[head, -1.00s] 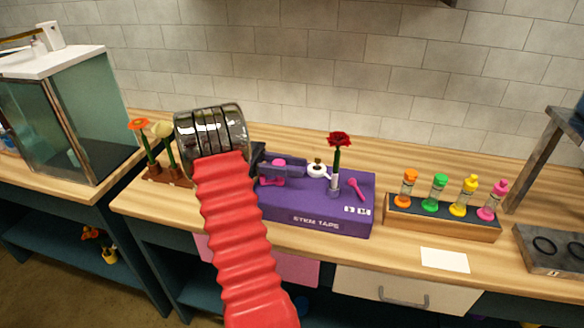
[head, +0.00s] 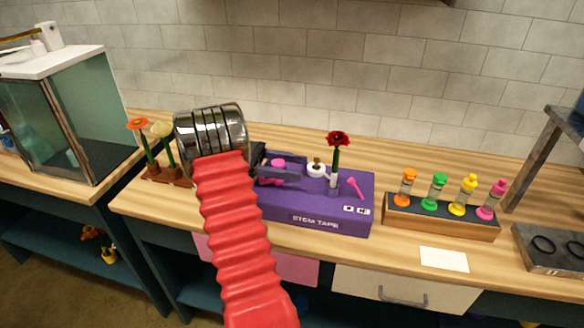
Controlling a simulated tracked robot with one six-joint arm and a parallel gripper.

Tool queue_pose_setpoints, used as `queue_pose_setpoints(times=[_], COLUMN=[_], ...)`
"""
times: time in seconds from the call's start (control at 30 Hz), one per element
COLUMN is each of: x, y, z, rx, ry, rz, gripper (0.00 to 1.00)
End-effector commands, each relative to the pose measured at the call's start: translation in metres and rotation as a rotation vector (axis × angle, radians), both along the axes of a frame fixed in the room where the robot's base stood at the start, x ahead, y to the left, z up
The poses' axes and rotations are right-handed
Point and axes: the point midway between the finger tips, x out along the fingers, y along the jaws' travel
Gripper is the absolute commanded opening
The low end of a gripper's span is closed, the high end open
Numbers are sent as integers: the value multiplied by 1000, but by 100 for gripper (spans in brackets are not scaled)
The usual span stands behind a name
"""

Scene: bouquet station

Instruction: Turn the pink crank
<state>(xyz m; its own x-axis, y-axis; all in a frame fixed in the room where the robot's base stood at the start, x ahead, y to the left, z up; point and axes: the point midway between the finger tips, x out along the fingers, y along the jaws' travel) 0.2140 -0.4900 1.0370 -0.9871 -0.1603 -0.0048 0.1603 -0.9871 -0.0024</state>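The purple stem tape box (head: 285,214) stands on the wooden counter. On its top right a small pink crank-like handle (head: 355,187) with a rounded end lies tilted, clear of my arm. My gripper (head: 292,171) reaches in from the left over the box's left part, its dark fingers pointing right. A pink piece (head: 278,163) shows at the fingers; I cannot tell whether it is a crank knob, or whether the fingers hold it. A white tape roll (head: 316,170) sits just right of the fingertips. A red flower (head: 338,140) stands upright in a holder on the box.
A rack of orange, green, yellow and pink-capped vials (head: 440,218) stands to the right, with a white card (head: 443,259) in front. Orange and cream flowers stand in a brown holder (head: 165,176) on the left. A glass tank (head: 85,120) is farther left.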

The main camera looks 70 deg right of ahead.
Motion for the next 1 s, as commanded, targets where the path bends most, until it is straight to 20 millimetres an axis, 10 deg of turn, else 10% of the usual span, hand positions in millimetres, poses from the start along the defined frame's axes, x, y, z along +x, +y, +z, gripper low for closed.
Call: queue_pose_setpoints(times=[0.7,1.0], x=[8,24], y=[3,46], z=[46,53], rx=[-230,-233], ry=[-60,-275], rz=[154,197], gripper=[48,48])
